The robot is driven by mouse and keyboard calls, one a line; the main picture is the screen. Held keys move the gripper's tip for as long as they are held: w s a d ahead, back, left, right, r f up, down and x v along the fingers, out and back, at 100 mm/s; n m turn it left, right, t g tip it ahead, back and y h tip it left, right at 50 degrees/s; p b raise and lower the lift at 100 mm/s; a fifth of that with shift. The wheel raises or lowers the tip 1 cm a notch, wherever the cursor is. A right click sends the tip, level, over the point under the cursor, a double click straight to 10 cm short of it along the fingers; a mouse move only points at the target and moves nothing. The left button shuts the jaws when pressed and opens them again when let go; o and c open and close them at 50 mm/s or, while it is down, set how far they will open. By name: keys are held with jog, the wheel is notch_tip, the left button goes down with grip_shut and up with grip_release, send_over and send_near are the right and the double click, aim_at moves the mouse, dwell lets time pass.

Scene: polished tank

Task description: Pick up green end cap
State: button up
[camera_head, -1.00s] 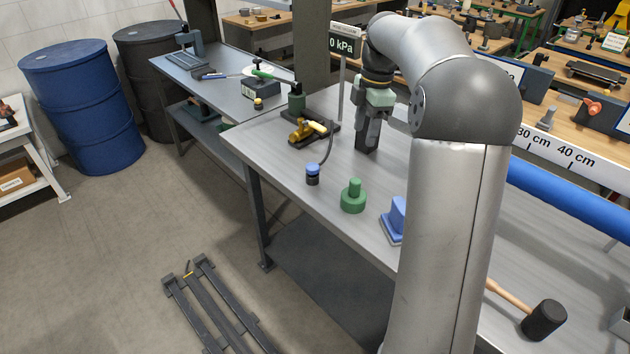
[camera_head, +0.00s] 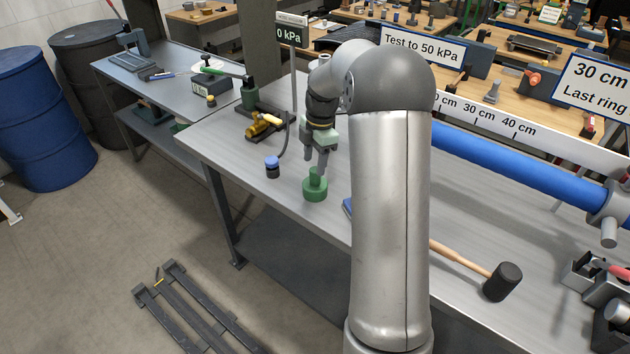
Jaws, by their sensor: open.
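The green end cap (camera_head: 315,189) stands upright on the grey metal table (camera_head: 290,222), a wide round base with a narrower knob on top. My gripper (camera_head: 315,165) points down right above it, with its fingers apart and their tips close to the knob. I cannot tell whether the fingers touch the knob or stand to either side of it. Nothing is held clear of the table.
A small blue-capped black jar (camera_head: 272,167) stands just left of the cap. A brass-and-green pump (camera_head: 262,124) with a hose is behind it. A blue block (camera_head: 347,206) is partly hidden by my arm. A mallet (camera_head: 497,281) and a blue pipe (camera_head: 520,165) lie to the right.

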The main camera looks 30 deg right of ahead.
aim_at(315, 169)
notch_tip(315, 169, down, 4)
jog(key=shift+f+p, duration=0.1)
jog(key=shift+p, duration=0.3)
jog(key=c, duration=1.1)
jog(key=shift+r, duration=0.2)
jog(key=shift+r, duration=0.2)
notch_tip(315, 169, up, 2)
jog(key=shift+r, duration=0.1)
jog(key=s+r+b, duration=0.1)
jog(key=s+r, duration=0.2)
jog(key=s, duration=0.1)
jog(key=s+a+r+b, duration=0.1)
jog(key=s+r, duration=0.2)
jog(key=s, duration=0.2)
jog(key=s+r+b, duration=0.2)
jog(key=s+r, duration=0.2)
jog(key=s, duration=0.1)
jog(key=shift+a+r, duration=0.1)
jog(key=shift+a, duration=0.2)
